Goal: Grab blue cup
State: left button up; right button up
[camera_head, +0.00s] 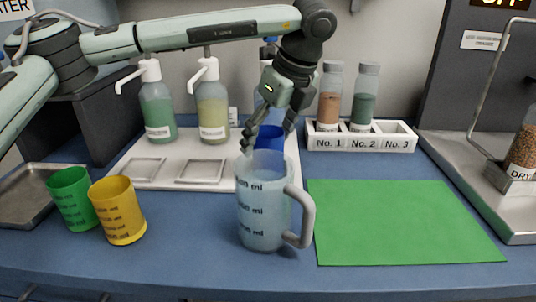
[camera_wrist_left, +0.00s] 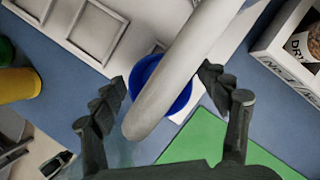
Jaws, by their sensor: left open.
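The blue cup (camera_head: 268,137) stands behind the clear measuring pitcher (camera_head: 262,215), which hides its lower part in the head view. My left gripper (camera_head: 267,128) points down at the blue cup, its fingers open. In the left wrist view the round blue cup (camera_wrist_left: 178,92) lies between the spread fingers of the left gripper (camera_wrist_left: 163,90). Contact between fingers and cup is not clear. My right gripper is not in view.
A green cup (camera_head: 71,198) and a yellow cup (camera_head: 118,210) stand at the left. A white rack (camera_head: 398,138) with jars is behind the green mat (camera_head: 400,222). The pitcher stands close in front.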

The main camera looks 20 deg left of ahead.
pick_arm(q)
jog(key=shift+c, duration=0.5)
jog(key=c, duration=1.4)
jog(key=shift+r, duration=0.2)
